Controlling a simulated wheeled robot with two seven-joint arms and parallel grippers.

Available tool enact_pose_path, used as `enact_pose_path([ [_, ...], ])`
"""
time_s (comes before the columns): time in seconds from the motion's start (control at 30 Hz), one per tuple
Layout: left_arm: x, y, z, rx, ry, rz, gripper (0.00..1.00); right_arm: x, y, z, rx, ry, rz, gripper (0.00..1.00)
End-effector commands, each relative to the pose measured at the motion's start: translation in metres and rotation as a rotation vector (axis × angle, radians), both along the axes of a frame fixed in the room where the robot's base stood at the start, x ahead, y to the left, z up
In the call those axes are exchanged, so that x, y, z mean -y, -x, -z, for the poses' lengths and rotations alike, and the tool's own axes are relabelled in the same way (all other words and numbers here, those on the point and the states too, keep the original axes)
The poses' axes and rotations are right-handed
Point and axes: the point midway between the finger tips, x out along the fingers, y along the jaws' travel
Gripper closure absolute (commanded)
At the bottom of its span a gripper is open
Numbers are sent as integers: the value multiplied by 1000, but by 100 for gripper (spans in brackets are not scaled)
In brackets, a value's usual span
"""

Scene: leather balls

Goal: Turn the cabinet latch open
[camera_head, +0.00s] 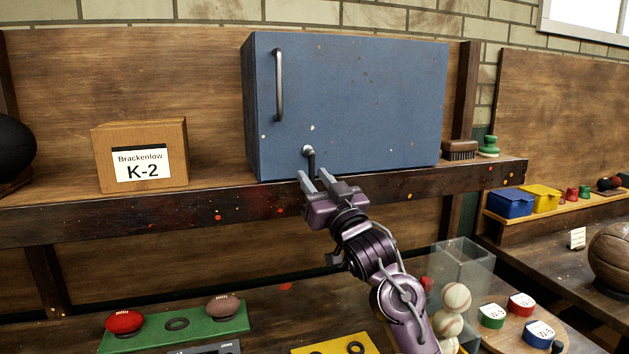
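The blue cabinet (360,105) stands on the wooden shelf with its door shut. A vertical bar handle (279,85) is near the door's left edge. The latch (310,158) is at the door's lower left: a pale round pivot with a dark lever pointing down. My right gripper (314,177) is just below and in front of the latch, its fingers apart and pointing up towards it. The lever's lower end shows in line with the gap between the fingers; I cannot tell whether they touch it. My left gripper is not in view.
A cardboard box marked K-2 (140,157) sits left of the cabinet. A brush (459,150) and a green object (488,146) are to its right. The shelf's front edge (230,210) runs below the latch. A clear container (462,266) and baseballs (456,297) stand near my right arm.

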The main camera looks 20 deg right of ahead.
Motion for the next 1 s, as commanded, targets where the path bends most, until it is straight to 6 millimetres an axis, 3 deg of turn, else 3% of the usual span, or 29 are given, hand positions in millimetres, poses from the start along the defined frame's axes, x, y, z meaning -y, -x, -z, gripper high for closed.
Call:
enact_pose_path([
  [0.2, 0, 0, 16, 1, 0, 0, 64, 5, 33, 19, -1, 1, 1, 67],
  [0.43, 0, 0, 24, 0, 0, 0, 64, 8, 61, 28, 0, 0, 0, 67],
  [1.0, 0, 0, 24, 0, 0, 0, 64, 8, 65, 28, -1, 0, 0, 67],
])
